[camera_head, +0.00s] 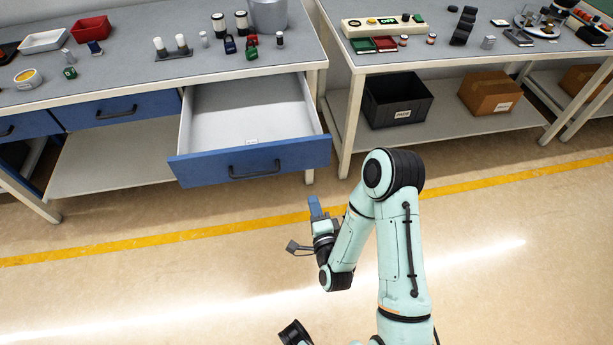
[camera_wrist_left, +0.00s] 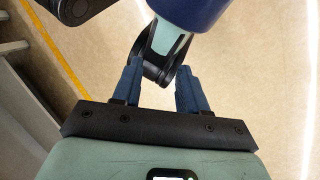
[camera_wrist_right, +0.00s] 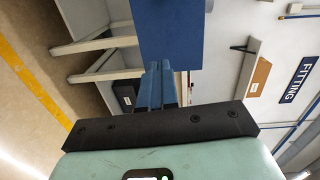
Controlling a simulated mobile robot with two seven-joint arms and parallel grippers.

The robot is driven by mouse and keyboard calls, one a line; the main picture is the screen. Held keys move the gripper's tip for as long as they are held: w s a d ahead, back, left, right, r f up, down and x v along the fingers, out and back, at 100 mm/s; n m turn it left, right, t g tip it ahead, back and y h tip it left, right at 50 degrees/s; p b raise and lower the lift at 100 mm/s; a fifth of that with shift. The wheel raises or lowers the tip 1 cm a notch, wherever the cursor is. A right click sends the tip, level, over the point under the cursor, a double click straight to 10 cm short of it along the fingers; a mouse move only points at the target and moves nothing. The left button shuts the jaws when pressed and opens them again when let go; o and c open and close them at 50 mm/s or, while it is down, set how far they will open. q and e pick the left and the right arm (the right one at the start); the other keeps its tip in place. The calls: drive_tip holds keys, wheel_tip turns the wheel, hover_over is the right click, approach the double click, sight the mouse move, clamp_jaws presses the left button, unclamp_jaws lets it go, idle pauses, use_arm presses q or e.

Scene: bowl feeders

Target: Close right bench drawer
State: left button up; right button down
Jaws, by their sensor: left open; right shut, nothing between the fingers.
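The right bench drawer (camera_head: 250,160) is pulled out from under the left-hand bench, with its grey inside empty. Its blue front has a dark bar handle (camera_head: 254,172). My right gripper (camera_head: 315,206) is shut and empty, in front of and below the right end of the drawer front, apart from it in the head view. In the right wrist view its blue fingers (camera_wrist_right: 157,86) are together, pointing at a blue panel (camera_wrist_right: 165,35) that looks like the drawer front. My left gripper (camera_wrist_left: 160,88) is open and empty in the left wrist view; its fingers are not seen in the head view.
Another blue drawer (camera_head: 117,110) beside it is shut. The bench top (camera_head: 130,75) holds trays, small parts and a grey bin (camera_head: 268,15). A second bench (camera_head: 470,55) stands to the right, with a black crate (camera_head: 397,100) on its shelf. The floor in front is clear.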

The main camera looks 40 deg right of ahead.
drive_tip(key=m+h, duration=0.1)
drive_tip(key=b, duration=0.6)
approach(306, 156)
drive_tip(key=x, duration=0.5)
drive_tip(key=shift+w+d+f, duration=0.15)
drive_tip(key=shift+w+f, duration=0.05)
use_arm(q)
drive_tip(key=w+a+f+t+y, duration=0.1)
drive_tip(key=w+a+f+t, duration=0.2)
drive_tip(key=w, duration=0.7)
drive_tip(key=shift+a+f+n+y, duration=0.3)
drive_tip(key=shift+a+f, duration=0.7)
drive_tip(key=shift+f, duration=1.4)
use_arm(e)
drive_tip(key=shift+w+d, duration=0.3)
drive_tip(key=shift+w, duration=0.3)
use_arm(q)
drive_tip(key=shift+b, duration=0.3)
use_arm(e)
drive_tip(key=shift+w+d, duration=0.1)
